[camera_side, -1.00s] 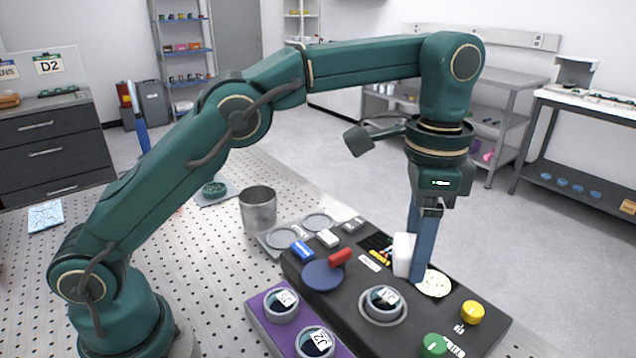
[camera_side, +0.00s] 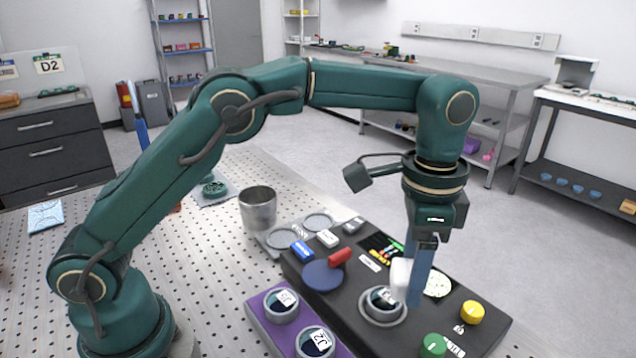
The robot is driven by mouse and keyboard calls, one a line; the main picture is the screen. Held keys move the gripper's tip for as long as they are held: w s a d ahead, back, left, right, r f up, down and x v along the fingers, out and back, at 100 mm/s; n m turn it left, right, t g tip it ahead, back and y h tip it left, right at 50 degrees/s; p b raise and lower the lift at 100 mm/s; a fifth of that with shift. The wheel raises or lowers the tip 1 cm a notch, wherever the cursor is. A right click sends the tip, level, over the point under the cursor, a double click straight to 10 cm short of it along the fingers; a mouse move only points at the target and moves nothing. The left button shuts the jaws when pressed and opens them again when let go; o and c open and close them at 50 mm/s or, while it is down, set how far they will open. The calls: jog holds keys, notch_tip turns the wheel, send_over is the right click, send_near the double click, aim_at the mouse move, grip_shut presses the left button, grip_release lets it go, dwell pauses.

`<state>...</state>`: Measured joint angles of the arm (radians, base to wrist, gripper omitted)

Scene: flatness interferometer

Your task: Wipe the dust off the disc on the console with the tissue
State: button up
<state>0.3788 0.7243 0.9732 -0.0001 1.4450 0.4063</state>
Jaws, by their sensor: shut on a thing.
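My gripper (camera_side: 415,296) points down over the black console (camera_side: 345,292), its blue fingers shut on the white tissue (camera_side: 400,276). The tissue bulges out on the left of the fingers. The dark, labelled disc (camera_side: 379,300) sits in a round grey seat on the console. The tissue and fingers are at the disc's right edge and hide part of it. I cannot tell whether the tissue touches the disc, and dust is too small to make out.
A speckled cream pad (camera_side: 438,284) is just right of the fingers. A yellow button (camera_side: 472,312) and a green button (camera_side: 434,345) stand at the console's right end. A red lever (camera_side: 340,257) rises by a blue round plate (camera_side: 322,276). A purple tray (camera_side: 263,318) holds two labelled discs.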

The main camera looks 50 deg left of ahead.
aim_at(381, 293)
jog(key=shift+f, duration=0.85)
notch_tip(381, 293, down, 3)
jog(key=shift+a+r, duration=0.3)
jog(key=shift+a, duration=0.3)
jog(key=shift+c, duration=0.6)
jog(key=shift+s+a, duration=0.15)
jog(key=shift+a, duration=1.35)
jog(key=d, duration=0.4)
jog(key=shift+w+d+r, duration=0.1)
jog(key=shift+w+r, duration=0.1)
jog(key=shift+r, duration=0.85)
jog(key=shift+s+r, duration=0.1)
jog(key=shift+r, duration=2.85)
